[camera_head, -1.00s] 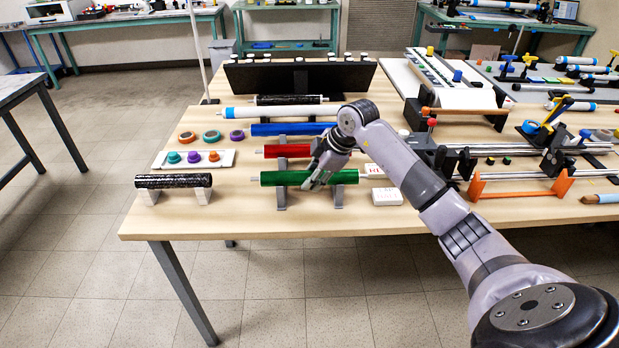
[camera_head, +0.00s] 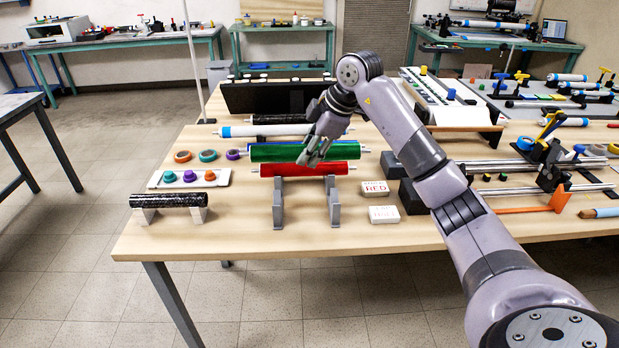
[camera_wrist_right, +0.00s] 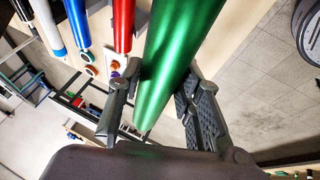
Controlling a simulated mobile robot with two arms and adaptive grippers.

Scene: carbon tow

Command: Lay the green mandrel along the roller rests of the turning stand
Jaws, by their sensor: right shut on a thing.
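The green mandrel (camera_head: 275,152) is a smooth tube in my right gripper (camera_head: 315,157), lifted above the table and roughly level. In the head view it overlaps the blue tube behind it. The right wrist view shows the mandrel (camera_wrist_right: 185,45) between the two dark fingers. A low stand with orange end pieces (camera_head: 561,197) is at the right of the table; it may be the turning stand. My right arm hides its left part, and its rollers cannot be made out. My left gripper is not in view.
The grey rack (camera_head: 278,205) has a bare front place, with the red tube (camera_head: 330,168) behind it. White boxes (camera_head: 384,214) lie right of it. A black tube (camera_head: 168,200) rests at front left. Steel rods and clamps (camera_head: 550,165) crowd the right side.

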